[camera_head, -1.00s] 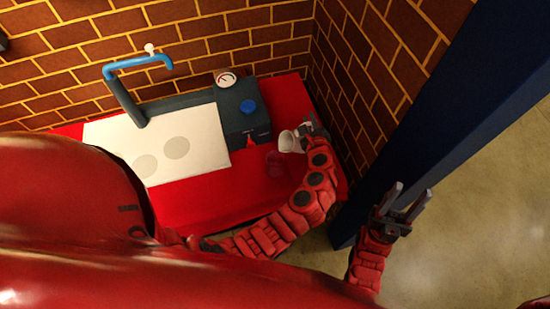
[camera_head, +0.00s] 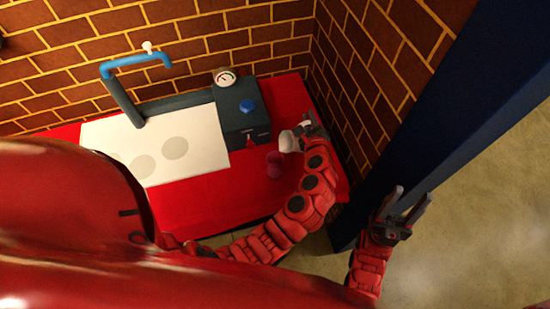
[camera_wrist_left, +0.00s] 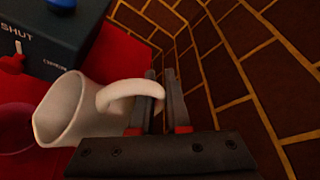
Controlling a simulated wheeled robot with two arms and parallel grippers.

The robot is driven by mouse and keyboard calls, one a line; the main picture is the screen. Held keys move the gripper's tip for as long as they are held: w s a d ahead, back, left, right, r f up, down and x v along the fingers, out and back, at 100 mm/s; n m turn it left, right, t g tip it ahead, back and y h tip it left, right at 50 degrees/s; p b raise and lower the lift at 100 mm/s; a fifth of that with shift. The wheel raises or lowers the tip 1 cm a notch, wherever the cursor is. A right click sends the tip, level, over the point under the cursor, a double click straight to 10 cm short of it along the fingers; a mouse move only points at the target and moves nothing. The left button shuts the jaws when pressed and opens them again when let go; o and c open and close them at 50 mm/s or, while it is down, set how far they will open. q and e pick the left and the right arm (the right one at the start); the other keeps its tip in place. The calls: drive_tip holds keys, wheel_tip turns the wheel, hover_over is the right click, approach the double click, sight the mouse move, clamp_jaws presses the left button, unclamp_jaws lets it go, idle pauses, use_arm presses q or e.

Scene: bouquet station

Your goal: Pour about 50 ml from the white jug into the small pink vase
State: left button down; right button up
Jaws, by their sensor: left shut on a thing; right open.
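The white jug (camera_head: 289,141) is held above the right part of the red table, tilted with its mouth to the left. My left gripper (camera_head: 309,128) is shut on its handle. In the left wrist view the jug (camera_wrist_left: 62,112) lies over toward the left, and my left gripper's fingers (camera_wrist_left: 168,100) close on the handle. The small pink vase (camera_head: 274,163) stands on the table just below and left of the jug; part of it (camera_wrist_left: 14,128) shows at the left wrist view's left edge. No liquid stream is visible. My right gripper (camera_head: 405,207) is open and empty, off the table at right.
A dark box (camera_head: 243,118) with a blue knob and a gauge (camera_head: 225,77) stands left of the jug. A white panel (camera_head: 205,140) and a blue tap (camera_head: 135,64) are farther left. Brick walls rise close behind and right. A dark blue post (camera_head: 375,185) stands at right.

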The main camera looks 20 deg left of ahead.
use_arm(q)
drive_tip(key=shift+s+a+r+b, duration=0.1)
drive_tip(key=shift+b, duration=0.3)
drive_tip(key=shift+s+r, duration=0.1)
drive_tip(key=shift+r, duration=0.05)
idle(0.4)
drive_tip(key=shift+s+a+r+n+t+h+b, duration=0.4)
drive_tip(key=shift+n+b, duration=0.3)
drive_tip(key=shift+b, duration=0.8)
idle(0.8)
drive_tip(key=d+p, duration=0.1)
drive_tip(key=p, duration=0.1)
drive_tip(key=d+m+p, duration=0.1)
drive_tip(key=d, duration=0.1)
drive_tip(key=shift+w+r+m+p, duration=0.2)
drive_tip(key=shift+m+p, duration=0.1)
drive_tip(key=shift+p, duration=0.1)
drive_tip(key=d+f+m+g+h+p, duration=0.1)
drive_tip(key=d+f+m+g+p, duration=0.1)
drive_tip(key=d+f+m+p, duration=0.2)
drive_tip(key=d+f+p, duration=0.1)
drive_tip(key=d+f, duration=0.2)
drive_tip(key=shift+s+f, duration=0.3)
drive_tip(key=shift+s, duration=0.1)
drive_tip(key=shift+d+m, duration=0.1)
drive_tip(key=shift+m, duration=0.2)
idle(0.6)
